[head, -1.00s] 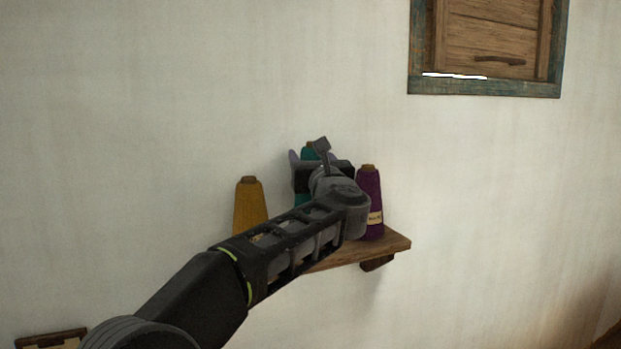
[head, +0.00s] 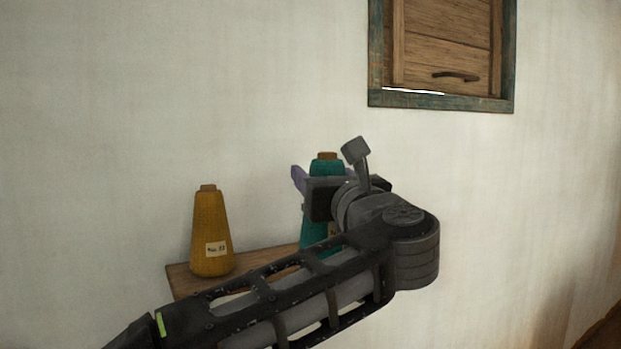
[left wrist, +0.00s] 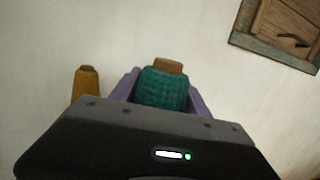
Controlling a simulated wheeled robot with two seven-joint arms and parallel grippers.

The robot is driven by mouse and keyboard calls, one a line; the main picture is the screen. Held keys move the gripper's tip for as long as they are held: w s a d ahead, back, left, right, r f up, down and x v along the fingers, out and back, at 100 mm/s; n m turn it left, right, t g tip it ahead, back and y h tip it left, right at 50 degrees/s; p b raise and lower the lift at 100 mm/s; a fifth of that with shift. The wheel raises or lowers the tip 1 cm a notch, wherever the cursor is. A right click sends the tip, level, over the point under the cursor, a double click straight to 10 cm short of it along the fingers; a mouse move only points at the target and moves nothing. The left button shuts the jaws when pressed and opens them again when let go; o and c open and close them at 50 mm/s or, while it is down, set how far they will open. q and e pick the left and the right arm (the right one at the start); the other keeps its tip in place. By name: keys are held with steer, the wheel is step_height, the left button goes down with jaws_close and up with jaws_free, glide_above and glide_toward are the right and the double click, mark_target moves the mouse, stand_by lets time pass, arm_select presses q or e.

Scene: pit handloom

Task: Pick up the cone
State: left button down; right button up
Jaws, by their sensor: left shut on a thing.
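A teal cone (head: 327,167) with a brown tip stands upright in the head view, partly hidden behind my left gripper and forearm. In the left wrist view the teal cone (left wrist: 163,88) sits between the two purple fingers. My left gripper (head: 322,174) is shut on the teal cone; it also shows in the left wrist view (left wrist: 163,92). The arm hides the cone's lower part, so I cannot tell whether its base touches the shelf. My right gripper is not in view.
A mustard cone (head: 211,235) with a label stands on the left of the wooden wall shelf (head: 185,278); it also shows in the left wrist view (left wrist: 86,86). A shuttered window (head: 440,101) is at the upper right. The wall between is bare.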

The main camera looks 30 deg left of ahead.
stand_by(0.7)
arm_select(q)
steer(key=w+d+f+m+t+h, duration=0.1)
steer(key=w+f, duration=0.5)
steer(key=f, duration=0.5)
steer(key=w+d+f+m+t+h, duration=0.1)
steer(key=w+d+f+h, duration=0.1)
steer(key=w+f, duration=0.6)
steer(key=w+d+f+m+t+h, duration=0.15)
steer(key=w+f, duration=0.25)
steer(key=f, duration=0.9)
steer(key=d+f+m+t+h, duration=0.3)
steer(key=f+h, duration=0.2)
steer(key=f, duration=1)
steer(key=s+d+f+m+h, duration=0.3)
steer(key=s+d+f+h, duration=0.3)
steer(key=s, duration=0.2)
steer(key=shift+s+m+t, duration=0.25)
steer(key=shift+m+t, duration=0.1)
steer(key=shift+t, duration=0.1)
steer(key=shift+d, duration=0.1)
